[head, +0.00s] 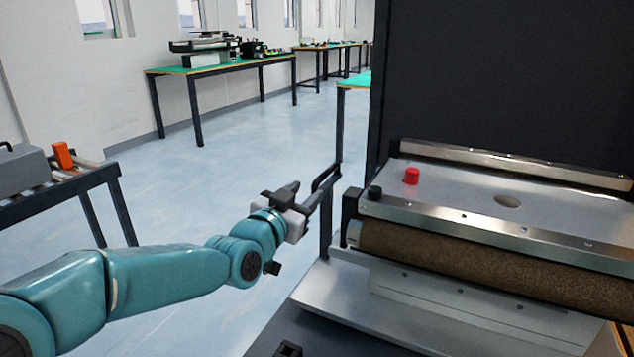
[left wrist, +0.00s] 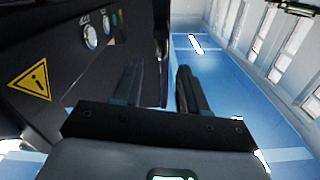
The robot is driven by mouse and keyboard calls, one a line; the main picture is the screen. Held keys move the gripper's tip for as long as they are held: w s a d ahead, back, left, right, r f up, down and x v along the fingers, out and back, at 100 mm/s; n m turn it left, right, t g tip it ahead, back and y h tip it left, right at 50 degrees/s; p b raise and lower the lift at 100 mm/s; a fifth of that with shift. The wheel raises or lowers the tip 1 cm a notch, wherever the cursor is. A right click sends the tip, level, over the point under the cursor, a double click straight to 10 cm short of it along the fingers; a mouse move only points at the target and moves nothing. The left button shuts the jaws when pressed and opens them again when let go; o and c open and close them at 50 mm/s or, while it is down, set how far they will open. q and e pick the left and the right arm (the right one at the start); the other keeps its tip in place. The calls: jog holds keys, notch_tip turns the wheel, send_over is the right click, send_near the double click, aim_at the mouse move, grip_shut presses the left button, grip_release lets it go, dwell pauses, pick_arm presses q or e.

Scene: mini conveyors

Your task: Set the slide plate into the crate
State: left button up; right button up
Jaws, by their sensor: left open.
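My left gripper (head: 290,198) is out over the floor, left of the big machine, with its jaws apart and nothing between them. It also shows in the left wrist view (left wrist: 158,78), where its two dark fingers stand apart beside a dark panel. A flat metal plate (head: 455,190) with an oval hole lies on top of the machine, between two metal rails; I cannot tell whether it is the slide plate. I see nothing that is clearly a crate.
A brown roller (head: 480,255) runs along the machine's front. A red knob (head: 411,176) stands on its top. At left, a roller stand (head: 60,198) holds a grey box (head: 22,168) and an orange block (head: 63,155). A green-topped table (head: 225,66) stands behind. Floor between is clear.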

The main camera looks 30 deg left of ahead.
aim_at(313, 186)
pick_arm(q)
jog(key=w, duration=0.7)
jog(key=shift+a+f, duration=0.1)
jog(key=shift+a, duration=0.2)
grip_shut()
